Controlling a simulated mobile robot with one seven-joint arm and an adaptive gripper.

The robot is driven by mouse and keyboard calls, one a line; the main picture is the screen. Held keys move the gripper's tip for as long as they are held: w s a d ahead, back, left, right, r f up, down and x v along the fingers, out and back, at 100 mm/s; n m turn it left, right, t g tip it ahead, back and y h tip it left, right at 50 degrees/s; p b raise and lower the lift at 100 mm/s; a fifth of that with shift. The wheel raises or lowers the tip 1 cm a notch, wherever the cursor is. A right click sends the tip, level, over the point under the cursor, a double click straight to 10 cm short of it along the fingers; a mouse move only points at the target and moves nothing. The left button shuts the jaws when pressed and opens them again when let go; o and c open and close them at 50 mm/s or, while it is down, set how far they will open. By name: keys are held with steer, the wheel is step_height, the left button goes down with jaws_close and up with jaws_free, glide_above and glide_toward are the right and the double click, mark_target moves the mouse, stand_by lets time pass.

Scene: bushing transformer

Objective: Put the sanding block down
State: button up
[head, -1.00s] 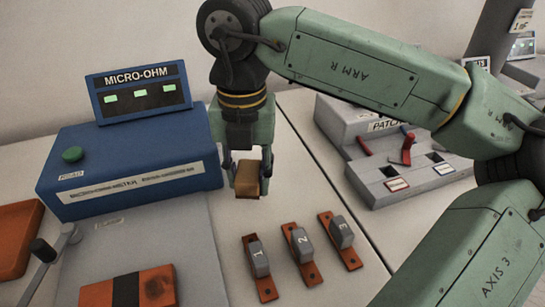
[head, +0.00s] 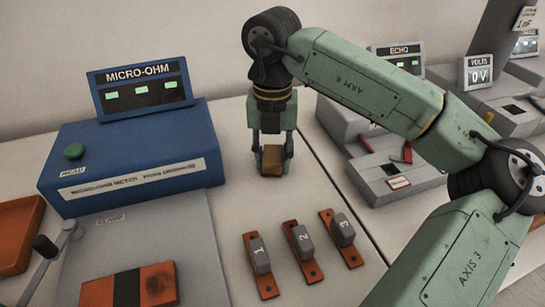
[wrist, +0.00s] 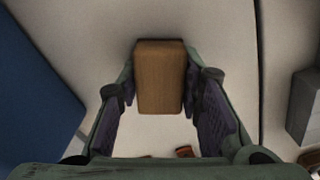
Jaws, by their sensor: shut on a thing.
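The sanding block (head: 272,160) is a small brown block held between the fingers of my gripper (head: 271,152). In the wrist view the block (wrist: 160,77) sits between the two fingertips, with its brown face toward the camera. My gripper points down over the pale bench top, to the right of the blue micro-ohm meter. The block is at or very near the bench surface. I cannot tell whether it touches.
The blue micro-ohm meter (head: 130,150) stands to the left. Three numbered grey blocks on orange strips (head: 303,250) lie in front of my gripper. A grey patch unit (head: 395,170) stands to the right. Bare bench (head: 225,205) lies around the block.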

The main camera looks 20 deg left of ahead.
mark_target(273, 153)
steer(key=shift+s+f+b, duration=0.15)
steer(key=shift+f+b, duration=0.35)
steer(key=shift+b, duration=0.1)
steer(key=o, duration=0.8)
steer(key=shift+f, duration=0.1)
steer(key=o, duration=0.3)
steer(key=shift+f, duration=0.1)
step_height(273, 153, up, 13)
steer(key=p, duration=0.7)
steer(key=shift+r+p, duration=0.2)
steer(key=shift+p, duration=0.1)
